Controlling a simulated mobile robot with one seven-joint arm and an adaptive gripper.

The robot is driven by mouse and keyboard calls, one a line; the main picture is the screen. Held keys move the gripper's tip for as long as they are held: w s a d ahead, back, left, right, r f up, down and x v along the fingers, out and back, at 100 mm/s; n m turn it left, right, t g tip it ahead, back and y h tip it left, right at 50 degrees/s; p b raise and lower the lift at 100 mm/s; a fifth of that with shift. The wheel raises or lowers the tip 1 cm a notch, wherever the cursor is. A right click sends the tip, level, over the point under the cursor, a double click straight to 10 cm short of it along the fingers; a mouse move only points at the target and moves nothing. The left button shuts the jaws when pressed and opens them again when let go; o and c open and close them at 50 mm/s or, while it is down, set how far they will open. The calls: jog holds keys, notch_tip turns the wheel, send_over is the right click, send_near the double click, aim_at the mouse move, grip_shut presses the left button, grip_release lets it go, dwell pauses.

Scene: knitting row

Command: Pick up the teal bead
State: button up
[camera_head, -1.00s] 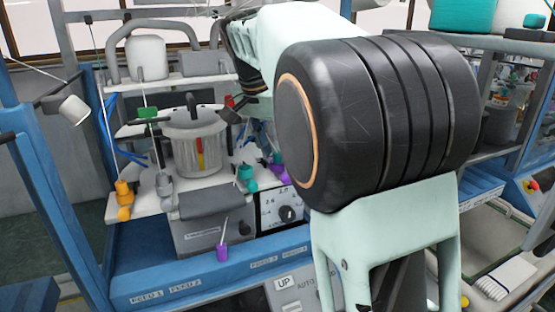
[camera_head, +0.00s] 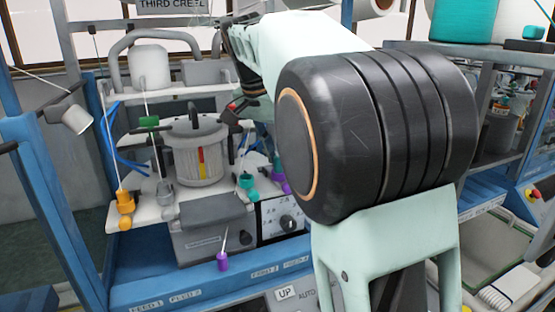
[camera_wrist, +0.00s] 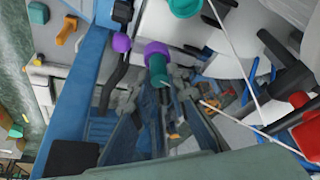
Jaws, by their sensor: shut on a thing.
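In the wrist view my gripper (camera_wrist: 160,92) points into the machine, its two blue-grey fingers close together. A small teal bead (camera_wrist: 158,70) sits between the fingertips, and they look shut on it. A purple piece (camera_wrist: 155,49) is right behind the bead; I cannot tell whether they touch. Another teal piece (camera_wrist: 185,5) is at the top edge of the wrist view. In the head view a teal piece (camera_head: 247,182) stands on the machine's white shelf, with a purple piece (camera_head: 278,177) to its right. My arm hides the fingertips there.
A metal pot (camera_head: 197,160) stands on the shelf beside an orange piece (camera_head: 125,203). A purple piece (camera_head: 222,261) is on the blue front ledge (camera_head: 180,283). A red and black part (camera_wrist: 305,130) is close on the right in the wrist view. Thin threads cross there.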

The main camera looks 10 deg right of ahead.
notch_tip(320, 180, up, 9)
jog(key=shift+f+p, duration=0.15)
jog(key=shift+p, duration=0.4)
dwell(0.4)
